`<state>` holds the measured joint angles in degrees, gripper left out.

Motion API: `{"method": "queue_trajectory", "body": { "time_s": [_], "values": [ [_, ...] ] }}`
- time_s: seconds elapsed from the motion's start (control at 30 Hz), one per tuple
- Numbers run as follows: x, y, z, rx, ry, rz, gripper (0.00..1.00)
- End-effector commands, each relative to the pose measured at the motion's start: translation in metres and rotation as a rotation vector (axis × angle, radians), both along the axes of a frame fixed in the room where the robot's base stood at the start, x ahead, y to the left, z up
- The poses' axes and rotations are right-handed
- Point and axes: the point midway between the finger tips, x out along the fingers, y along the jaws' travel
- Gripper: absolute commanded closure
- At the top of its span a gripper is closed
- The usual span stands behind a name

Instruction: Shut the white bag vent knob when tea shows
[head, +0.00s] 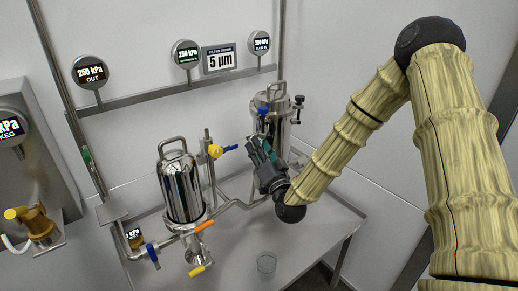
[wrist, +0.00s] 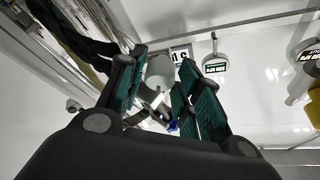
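My gripper (head: 259,146) is beside the right-hand steel housing (head: 272,103), low on its front left side. In the wrist view its green-padded fingers (wrist: 163,66) stand apart, with a gap between them. A pale, rounded piece (wrist: 160,72) shows in that gap. It may be the white bag vent knob, but I cannot tell for sure, nor whether the fingers touch it. In the head view my gripper hides that spot and no white knob is seen. No tea can be made out in the frames.
Gauges (head: 186,53) hang on the rail behind.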

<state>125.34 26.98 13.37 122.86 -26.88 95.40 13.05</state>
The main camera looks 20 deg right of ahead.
Motion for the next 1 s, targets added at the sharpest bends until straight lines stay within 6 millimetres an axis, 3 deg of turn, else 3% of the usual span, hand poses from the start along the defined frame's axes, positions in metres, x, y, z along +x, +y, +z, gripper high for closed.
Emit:
{"method": "queue_trajectory", "body": {
  "time_s": [0.03, 0.13, 0.37, 0.7, 1.0],
  "values": [
    [-0.0001, 0.0, 0.0, 0.0, 0.0, 0.0, 0.8],
    [0.0, 0.0, -0.0002, 0.0, 0.0, 0.0, 0.95],
    [0.0004, -0.0001, -0.003, -0.059, -0.022, 0.001, 0.94],
    [0.0011, -0.0034, -0.0041, -0.338, -0.122, 0.0, 0.94],
    [0.001, -0.0042, -0.0027, -0.372, -0.134, -0.001, 0.94]
  ]
}}
